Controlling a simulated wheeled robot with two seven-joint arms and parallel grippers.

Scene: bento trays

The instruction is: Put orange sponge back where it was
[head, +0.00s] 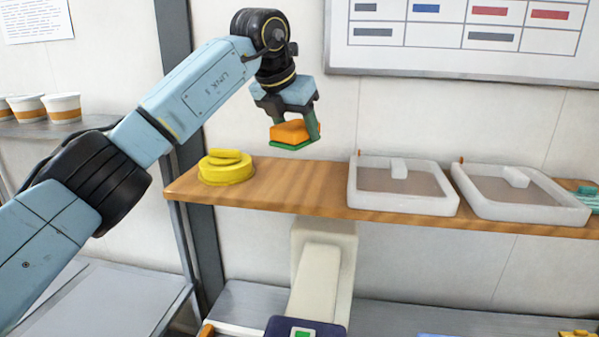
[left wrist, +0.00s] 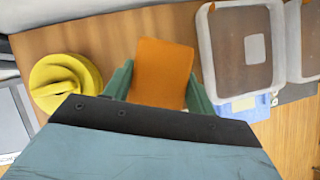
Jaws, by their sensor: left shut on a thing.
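The orange sponge (head: 289,131) with a green underside is held in the air above the wooden shelf. My left gripper (head: 293,128) is shut on it, with green fingers on either side. In the left wrist view the sponge (left wrist: 163,72) sits between the two fingers of the left gripper (left wrist: 158,85), over the shelf. The gripper is to the right of the yellow round object and left of the clear lidded trays. My right gripper is not in view.
The wooden shelf (head: 290,188) holds a yellow round object (head: 227,168) at its left end and two translucent lidded trays (head: 403,203), (head: 520,211) at right. Bare shelf lies between them. A teal item sits far right. Cups (head: 62,106) stand on a left shelf.

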